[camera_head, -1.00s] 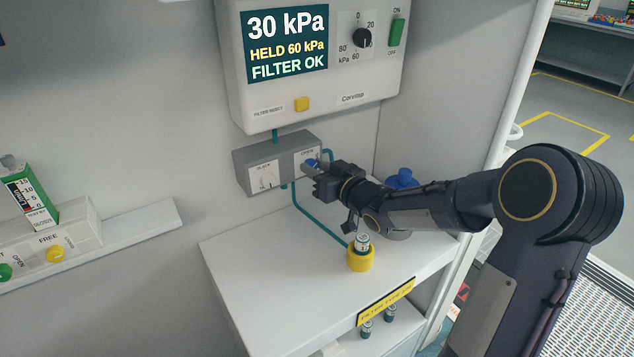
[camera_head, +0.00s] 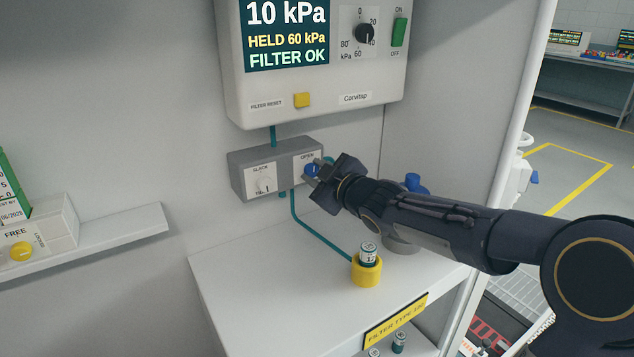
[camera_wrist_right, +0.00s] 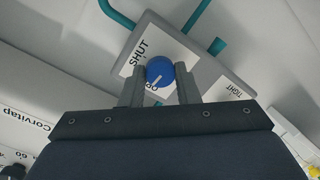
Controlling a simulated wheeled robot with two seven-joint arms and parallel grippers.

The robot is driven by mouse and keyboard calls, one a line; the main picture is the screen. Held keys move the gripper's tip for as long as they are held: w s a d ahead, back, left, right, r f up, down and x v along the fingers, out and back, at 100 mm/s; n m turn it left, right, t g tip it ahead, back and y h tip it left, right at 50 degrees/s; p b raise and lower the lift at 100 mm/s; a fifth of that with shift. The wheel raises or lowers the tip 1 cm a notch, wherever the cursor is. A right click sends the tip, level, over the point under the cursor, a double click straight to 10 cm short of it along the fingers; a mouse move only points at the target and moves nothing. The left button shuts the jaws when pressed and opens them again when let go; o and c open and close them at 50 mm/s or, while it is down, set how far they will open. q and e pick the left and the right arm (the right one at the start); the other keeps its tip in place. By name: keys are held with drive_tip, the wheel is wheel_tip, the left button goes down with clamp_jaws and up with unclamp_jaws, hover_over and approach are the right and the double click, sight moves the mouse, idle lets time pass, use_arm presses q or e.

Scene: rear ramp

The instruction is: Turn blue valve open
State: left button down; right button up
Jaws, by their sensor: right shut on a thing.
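The blue valve knob (camera_head: 310,170) sits on the right part of the grey valve box (camera_head: 238,180), under an "OPEN" label. My right gripper (camera_head: 314,174) is at the knob, with its fingers on either side of it. In the right wrist view the blue knob (camera_wrist_right: 160,70) lies between the fingertips of the shut gripper (camera_wrist_right: 160,88). A white line on the knob points toward the partly hidden letters "OP"; "SHUT" is readable beside it. My left gripper is not in view.
The panel (camera_head: 300,115) above reads "10 kPa", "HELD 60 kPa", "FILTER OK". Below, a filter cartridge (camera_head: 368,254) stands in a yellow holder (camera_head: 367,272) on the white shelf (camera_head: 270,300). A blue-topped grey object (camera_head: 415,184) stands behind my right arm. The shelf's left part is clear.

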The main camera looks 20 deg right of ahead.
drive_tip(key=shift+n, duration=0.3)
idle(0.4)
drive_tip(key=o, duration=1)
drive_tip(key=shift+c, duration=0.2)
drive_tip(key=shift+s, duration=0.1)
drive_tip(key=s+d+p, duration=0.1)
drive_tip(key=s, duration=0.6)
drive_tip(key=shift+s+r+p, duration=0.25)
drive_tip(key=shift+r+p, duration=0.05)
drive_tip(key=shift+r, duration=0.1)
